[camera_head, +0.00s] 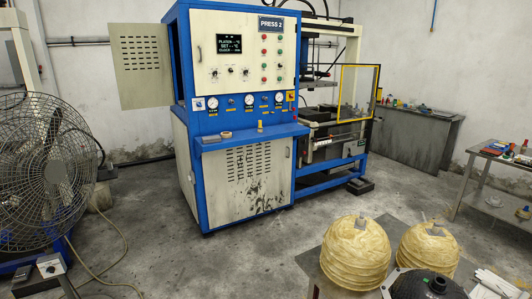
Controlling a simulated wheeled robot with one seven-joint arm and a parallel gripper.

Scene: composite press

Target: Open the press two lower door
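The blue and cream press cabinet labelled PRESS 2 (271,24) stands in the middle of the view. Its lower door (225,195) is a cream panel with several vent slots and dark smudges, below a blue shelf. The lower door looks shut and flush in the blue frame. A small upright handle (288,148) sits near its upper right edge. My gripper is not in view, so its state and its distance from the door do not show.
A vented side panel (140,75) stands swung out at the upper left. A large fan (45,150) with a hose is at left. Two ribbed yellow domes (356,255) stand at front right, near a dark rounded object. The floor (250,260) before the door is clear.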

